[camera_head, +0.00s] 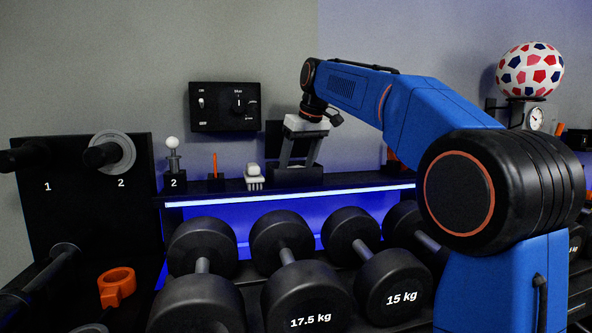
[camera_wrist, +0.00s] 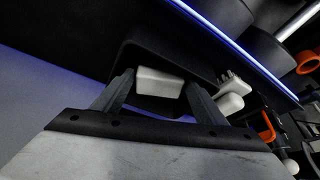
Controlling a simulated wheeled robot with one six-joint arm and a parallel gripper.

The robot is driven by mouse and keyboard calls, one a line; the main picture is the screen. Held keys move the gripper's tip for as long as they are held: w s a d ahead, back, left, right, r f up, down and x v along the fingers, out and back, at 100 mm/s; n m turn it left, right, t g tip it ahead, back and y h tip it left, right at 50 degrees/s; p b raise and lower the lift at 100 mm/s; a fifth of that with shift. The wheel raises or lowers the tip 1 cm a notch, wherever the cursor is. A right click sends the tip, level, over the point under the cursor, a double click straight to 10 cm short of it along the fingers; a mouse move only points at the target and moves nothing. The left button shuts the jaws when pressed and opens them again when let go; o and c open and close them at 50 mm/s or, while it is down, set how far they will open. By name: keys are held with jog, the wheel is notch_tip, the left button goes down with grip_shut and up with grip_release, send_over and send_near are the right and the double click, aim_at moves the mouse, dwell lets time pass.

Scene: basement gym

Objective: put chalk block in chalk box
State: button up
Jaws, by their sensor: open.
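The chalk box (camera_head: 298,177) is a low black open box on the shelf below my gripper. It shows in the wrist view as a dark rounded tray (camera_wrist: 140,46). The white chalk block (camera_wrist: 158,82) appears to lie inside the box, between my fingers in the picture. The block is hidden by the box wall in the head view. My gripper (camera_head: 297,163) points down with its fingertips at the box opening. It is open, and gaps show between the block and the fingers (camera_wrist: 160,84) in the wrist view.
A white brush (camera_head: 254,177) stands left of the box, with an orange item (camera_head: 215,165) and a white-knobbed holder (camera_head: 172,160) farther left. A black switch panel (camera_head: 225,107) hangs on the wall behind. Dumbbells (camera_head: 284,237) fill the rack below the lit shelf edge.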

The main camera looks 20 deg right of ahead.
jog(key=v, duration=1)
jog(key=shift+s+r, duration=0.15)
jog(key=shift+r, duration=0.2)
